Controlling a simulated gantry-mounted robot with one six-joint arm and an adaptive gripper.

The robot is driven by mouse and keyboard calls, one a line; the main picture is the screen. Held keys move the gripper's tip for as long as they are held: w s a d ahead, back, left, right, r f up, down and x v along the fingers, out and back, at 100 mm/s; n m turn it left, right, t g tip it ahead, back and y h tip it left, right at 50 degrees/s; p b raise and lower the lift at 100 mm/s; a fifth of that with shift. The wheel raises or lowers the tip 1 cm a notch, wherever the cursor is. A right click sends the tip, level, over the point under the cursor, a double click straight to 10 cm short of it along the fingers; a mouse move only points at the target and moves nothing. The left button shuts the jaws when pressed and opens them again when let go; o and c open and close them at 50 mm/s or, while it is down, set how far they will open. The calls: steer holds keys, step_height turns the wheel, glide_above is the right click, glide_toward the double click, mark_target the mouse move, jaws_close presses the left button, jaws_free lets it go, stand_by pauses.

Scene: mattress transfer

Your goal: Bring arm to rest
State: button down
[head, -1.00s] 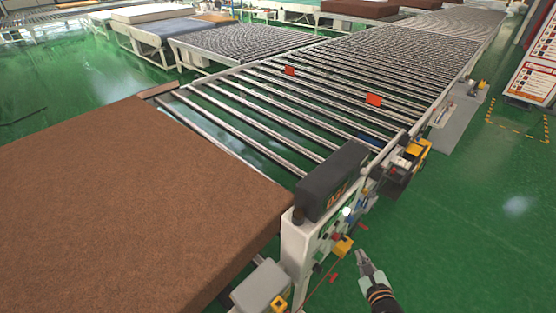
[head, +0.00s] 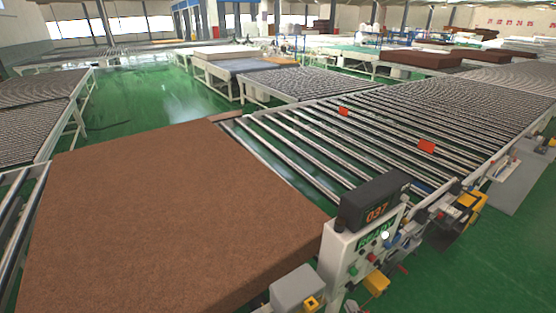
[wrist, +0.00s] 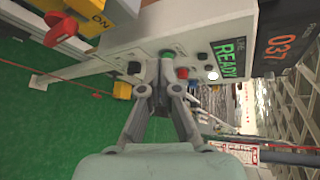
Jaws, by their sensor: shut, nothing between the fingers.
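My gripper (wrist: 162,85) shows in the wrist view, shut and empty, its fingers coming together at the tips. It points at the control panel (wrist: 205,55) with several coloured buttons and a green READY display (wrist: 229,58). I cannot tell how much space lies between the fingertips and the panel. In the head view my gripper is out of sight. The same white control panel (head: 338,254) stands at the conveyor's near corner, with a dark display box (head: 374,203) reading 037 on top. The brown mattress (head: 170,215) lies flat at the left of the panel.
A roller conveyor (head: 330,150) runs from the mattress toward the back right, with two orange-red markers on it. A yellow device (head: 470,208) sits on its right side. A grey box (head: 297,285) is left of the panel. Green floor (head: 490,270) at the right is open.

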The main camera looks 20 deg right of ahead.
steer(key=w+a+r+n+y, duration=0.1)
steer(key=w+a+r+n, duration=0.1)
steer(key=a+r+n, duration=0.3)
steer(key=w+a+r+n+y, duration=0.1)
steer(key=w+a+n+y, duration=0.15)
steer(key=a, duration=0.35)
steer(key=s+a+r+n, duration=0.2)
steer(key=a+r+n, duration=0.1)
steer(key=a+n, duration=0.3)
steer(key=s+a+r+n+p, duration=0.1)
steer(key=s+a+r+n, duration=0.1)
steer(key=a+r+n, duration=0.2)
steer(key=s+a+r+n, duration=0.2)
steer(key=a+r+n, duration=0.1)
steer(key=a+n, duration=0.5)
steer(key=shift+s+a+r+g+y, duration=0.15)
steer(key=shift+a+r+g+y, duration=0.25)
steer(key=shift+a, duration=0.8)
steer(key=shift+f, duration=0.1)
